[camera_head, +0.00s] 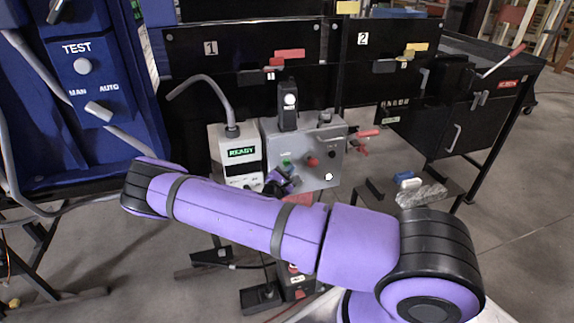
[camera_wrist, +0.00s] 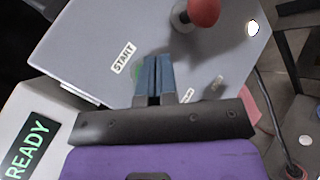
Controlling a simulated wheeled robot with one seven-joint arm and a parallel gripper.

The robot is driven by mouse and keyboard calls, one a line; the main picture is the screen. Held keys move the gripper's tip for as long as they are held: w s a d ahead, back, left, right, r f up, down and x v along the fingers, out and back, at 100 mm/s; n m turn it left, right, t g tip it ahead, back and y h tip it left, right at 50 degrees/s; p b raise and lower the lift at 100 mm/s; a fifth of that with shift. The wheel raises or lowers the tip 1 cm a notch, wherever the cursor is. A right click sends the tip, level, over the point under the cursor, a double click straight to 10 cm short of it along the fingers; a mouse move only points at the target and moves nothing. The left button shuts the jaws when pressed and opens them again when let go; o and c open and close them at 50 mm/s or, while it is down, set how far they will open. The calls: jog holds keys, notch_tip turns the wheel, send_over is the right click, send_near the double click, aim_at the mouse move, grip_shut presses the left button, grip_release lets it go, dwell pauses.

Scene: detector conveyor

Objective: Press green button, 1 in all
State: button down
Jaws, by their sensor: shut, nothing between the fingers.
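The green button (camera_head: 287,163) is on the front of a grey control box (camera_head: 346,137), left of a red button (camera_head: 312,162). In the wrist view, a sliver of green (camera_wrist: 137,71) shows beside my fingers, below the START label (camera_wrist: 123,57); the rest is hidden behind them. My gripper (camera_wrist: 153,62) is shut and empty, with its fingertips over the button area. I cannot tell whether they touch it. In the head view my gripper (camera_head: 278,179) is small and partly covered by my arm, just below the green button.
A white box with a READY display (camera_head: 241,152) stands left of the control box. The red knob (camera_wrist: 203,12) sticks out in the wrist view. A small table with a blue-and-white item (camera_head: 407,180) is at the right. A blue TEST cabinet (camera_head: 84,45) is at the left.

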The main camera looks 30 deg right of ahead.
jog(key=shift+w+d, duration=0.1)
jog(key=shift+w, duration=0.3)
jog(key=shift+w+d, duration=0.15)
jog(key=shift+w, duration=0.3)
dwell(0.9)
jog(key=shift+s, duration=0.1)
dwell(0.3)
jog(key=shift+s+a, duration=0.25)
jog(key=shift+s, duration=0.5)
jog(key=shift+s+a, duration=0.25)
jog(key=shift+s, duration=0.55)
jog(key=shift+s+a, duration=0.2)
jog(key=shift+s, duration=0.65)
jog(key=shift+s+a, duration=0.25)
jog(key=shift+s, duration=0.55)
jog(key=shift+r, duration=0.1)
